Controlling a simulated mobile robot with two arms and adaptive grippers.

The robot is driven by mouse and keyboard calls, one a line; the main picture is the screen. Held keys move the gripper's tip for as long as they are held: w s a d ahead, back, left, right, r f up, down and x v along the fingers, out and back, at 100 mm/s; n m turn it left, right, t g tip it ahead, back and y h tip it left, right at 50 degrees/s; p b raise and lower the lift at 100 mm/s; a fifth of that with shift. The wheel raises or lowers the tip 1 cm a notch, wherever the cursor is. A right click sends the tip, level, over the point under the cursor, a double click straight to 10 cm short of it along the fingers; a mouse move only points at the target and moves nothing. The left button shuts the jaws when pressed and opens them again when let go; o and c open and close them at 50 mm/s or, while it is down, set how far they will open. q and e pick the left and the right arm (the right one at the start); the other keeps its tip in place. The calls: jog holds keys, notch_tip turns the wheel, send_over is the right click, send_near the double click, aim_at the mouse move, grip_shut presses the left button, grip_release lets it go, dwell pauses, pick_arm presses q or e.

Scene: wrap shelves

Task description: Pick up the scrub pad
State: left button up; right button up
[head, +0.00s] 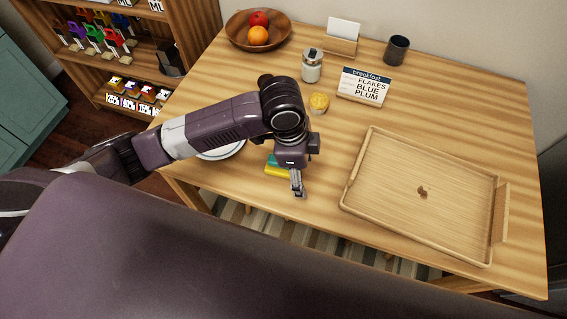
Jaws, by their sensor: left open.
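The scrub pad (277,170), yellow with a green top, lies on the wooden table (440,110) near its front edge. My left gripper (297,190) is over the pad's right side, pointing down. It is open, with nothing seen between its fingers. The gripper and wrist hide part of the pad, and I cannot tell whether a finger touches it. My right gripper is not in view.
A wooden tray (395,215) with a brown mark takes the table's right side. A plate (222,153) is partly hidden under my left arm. A yellow-topped cup (318,102), jar (312,66), breakfast sign (364,87), dark cup (397,49) and fruit bowl (240,37) stand farther back.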

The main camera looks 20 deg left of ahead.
pick_arm(q)
notch_tip(320, 180, up, 2)
jog(key=m+y, duration=0.1)
jog(key=y, duration=0.1)
send_over(272, 167)
jog(key=w+d, duration=0.1)
jog(key=d, duration=0.2)
jog(key=shift+a+g, duration=0.25)
jog(key=shift+g, duration=0.15)
jog(key=shift+a+f, duration=0.1)
jog(key=shift+a, duration=0.1)
jog(key=f, duration=0.5)
jog(key=f+p, duration=0.1)
jog(key=f, duration=0.1)
jog(key=shift+w+d+f, duration=0.25)
jog(key=shift+w, duration=0.15)
jog(key=shift+c, duration=0.6)
jog(key=c, duration=1)
